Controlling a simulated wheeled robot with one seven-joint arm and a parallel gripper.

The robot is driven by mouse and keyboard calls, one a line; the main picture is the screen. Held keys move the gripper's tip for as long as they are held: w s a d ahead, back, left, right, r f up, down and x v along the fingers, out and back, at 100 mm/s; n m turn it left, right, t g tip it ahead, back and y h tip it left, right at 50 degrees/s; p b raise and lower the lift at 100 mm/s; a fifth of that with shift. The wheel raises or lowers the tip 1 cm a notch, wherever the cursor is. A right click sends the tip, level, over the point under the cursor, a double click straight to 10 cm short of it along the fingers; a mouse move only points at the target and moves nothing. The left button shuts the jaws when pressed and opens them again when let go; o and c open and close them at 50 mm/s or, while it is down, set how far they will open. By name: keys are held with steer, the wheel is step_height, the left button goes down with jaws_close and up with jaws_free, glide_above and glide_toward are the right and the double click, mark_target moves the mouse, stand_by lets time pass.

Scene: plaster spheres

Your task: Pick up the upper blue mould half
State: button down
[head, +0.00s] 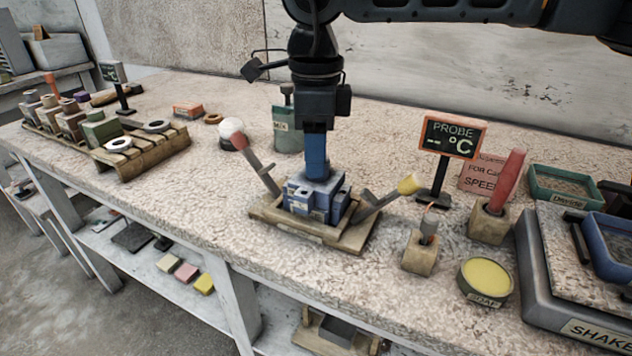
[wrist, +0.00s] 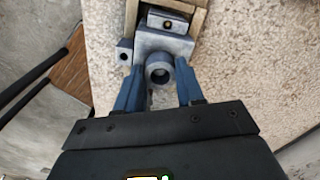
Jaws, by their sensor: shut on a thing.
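The blue mould (head: 325,199) sits in a wooden cradle (head: 357,240) near the middle of the bench. In the wrist view its upper half (wrist: 178,43) is blue-grey with a round hollow boss (wrist: 159,73). My gripper (head: 316,172) points down onto the mould from above. In the wrist view the blue fingers of my gripper (wrist: 158,76) stand on either side of the boss, shut on the upper half. The upper half appears still seated; I see no clear gap under it. The seam with the lower half is hard to make out.
Clamp levers with a red knob (head: 237,140) and a yellow knob (head: 409,185) splay outward beside the cradle. Right of it stand a probe sign (head: 452,136), a block with a red handle (head: 489,220), a soap tin (head: 486,276) and a shaker (head: 570,310).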

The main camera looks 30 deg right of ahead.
steer(key=shift+r, duration=0.15)
step_height(320, 180, up, 10)
stand_by(0.6)
